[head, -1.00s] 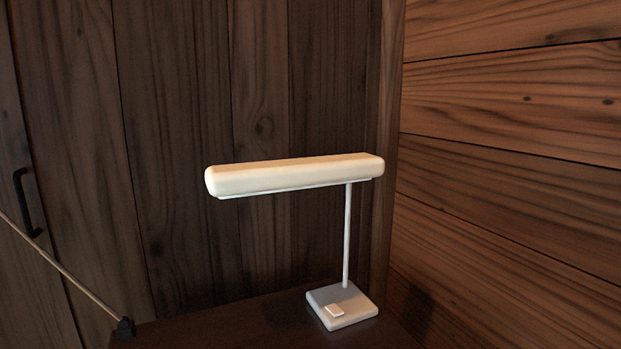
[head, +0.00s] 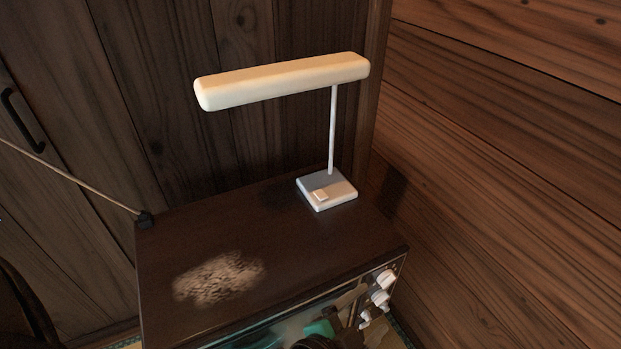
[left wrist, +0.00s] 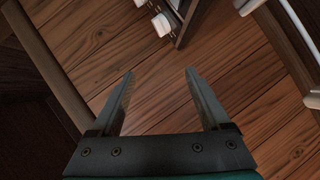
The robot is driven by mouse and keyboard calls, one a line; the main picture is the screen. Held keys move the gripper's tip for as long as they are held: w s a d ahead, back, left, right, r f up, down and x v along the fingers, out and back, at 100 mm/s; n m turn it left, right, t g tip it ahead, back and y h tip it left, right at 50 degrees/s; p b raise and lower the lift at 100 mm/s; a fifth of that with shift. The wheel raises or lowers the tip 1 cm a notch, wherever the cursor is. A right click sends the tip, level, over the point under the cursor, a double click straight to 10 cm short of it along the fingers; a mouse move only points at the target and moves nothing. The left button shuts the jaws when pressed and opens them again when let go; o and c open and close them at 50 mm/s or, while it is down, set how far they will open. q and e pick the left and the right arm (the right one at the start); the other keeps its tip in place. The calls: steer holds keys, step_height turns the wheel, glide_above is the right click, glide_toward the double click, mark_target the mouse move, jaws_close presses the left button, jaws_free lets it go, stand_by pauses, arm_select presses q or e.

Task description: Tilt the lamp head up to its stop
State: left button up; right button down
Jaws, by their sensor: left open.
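The lamp stands on a dark cabinet-like box in the head view. Its lamp head (head: 283,81) is a long cream bar on a thin white post (head: 333,130), above a square grey-white base (head: 327,190) with a small pale switch (head: 320,195). The head's long side faces me; its exact tilt is hard to judge. My left gripper (left wrist: 159,70) is open and empty in the left wrist view, its two fingers apart over a background of wood planks. Nothing touches the lamp head. My right gripper is not in view.
The dark box (head: 235,235) has a pale worn patch, a glassy front and white knobs (head: 382,280); knobs also show in the left wrist view (left wrist: 162,22). A thin rod (head: 75,180) reaches its back left corner. Wood walls (head: 500,150) stand close behind and right.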

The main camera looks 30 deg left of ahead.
arm_select(q)
steer(key=w+a+r+m+t+y+p, duration=0.15)
steer(key=w+a+r+y+p, duration=0.25)
steer(key=a+r+y+p, duration=0.55)
steer(key=t+y+p, duration=0.1)
steer(key=y+p, duration=0.3)
steer(key=p, duration=0.2)
glide_toward(290, 86)
steer(key=x, duration=1)
steer(key=shift+b, duration=0.4)
steer(key=shift+t+h, duration=0.25)
steer(key=shift+h, duration=0.1)
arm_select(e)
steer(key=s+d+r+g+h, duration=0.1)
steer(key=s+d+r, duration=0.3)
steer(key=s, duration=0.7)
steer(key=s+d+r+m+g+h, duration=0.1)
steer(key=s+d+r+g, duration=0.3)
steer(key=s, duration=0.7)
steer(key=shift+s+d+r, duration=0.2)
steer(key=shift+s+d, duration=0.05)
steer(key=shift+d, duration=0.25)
arm_select(q)
jaws_close()
